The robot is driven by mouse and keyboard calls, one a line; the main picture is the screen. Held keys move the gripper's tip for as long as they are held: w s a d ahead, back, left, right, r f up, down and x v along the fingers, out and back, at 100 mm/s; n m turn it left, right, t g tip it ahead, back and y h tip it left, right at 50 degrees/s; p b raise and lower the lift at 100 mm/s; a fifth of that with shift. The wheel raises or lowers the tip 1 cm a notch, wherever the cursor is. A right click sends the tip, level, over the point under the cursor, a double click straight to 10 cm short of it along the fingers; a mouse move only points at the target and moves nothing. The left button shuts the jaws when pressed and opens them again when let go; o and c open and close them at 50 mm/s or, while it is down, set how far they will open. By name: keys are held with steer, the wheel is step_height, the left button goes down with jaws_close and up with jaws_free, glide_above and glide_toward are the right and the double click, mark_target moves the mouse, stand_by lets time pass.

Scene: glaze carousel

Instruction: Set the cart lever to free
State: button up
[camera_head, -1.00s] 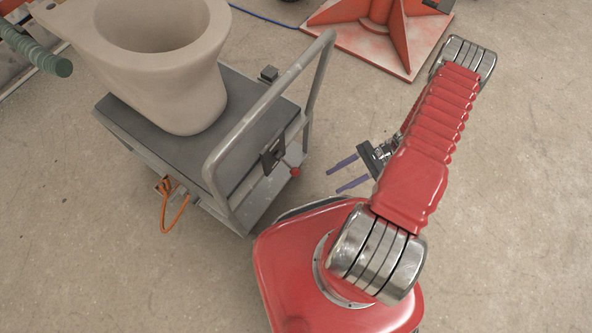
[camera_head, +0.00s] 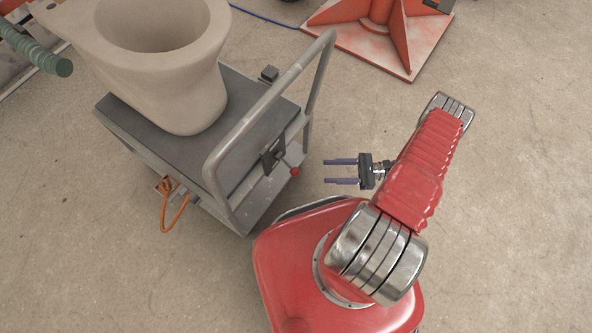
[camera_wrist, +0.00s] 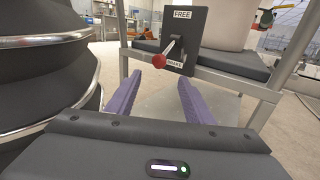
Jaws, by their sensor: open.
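The cart (camera_head: 125,118) stands at the left in the head view, with a grey push handle (camera_head: 268,103) on its near side. The lever (camera_head: 295,171) has a red knob and sits on a dark plate (camera_head: 272,155) on the handle side. In the wrist view the lever's red knob (camera_wrist: 159,61) hangs down and to the left, by the lower label "BRAKE", partly covering it. The fingers (camera_wrist: 154,95) also show in the wrist view, below the knob.
A beige toilet-shaped ceramic piece (camera_head: 165,60) stands on the cart. An orange cable (camera_head: 172,208) hangs at the cart's left side. A red steel stand (camera_head: 375,40) is at the back. The floor to the right is clear.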

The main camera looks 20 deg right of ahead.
mark_target(294, 172)
steer(key=shift+a, duration=0.1)
steer(key=x, duration=1.3)
steer(key=shift+w+a, duration=0.2)
steer(key=shift+a, duration=0.1)
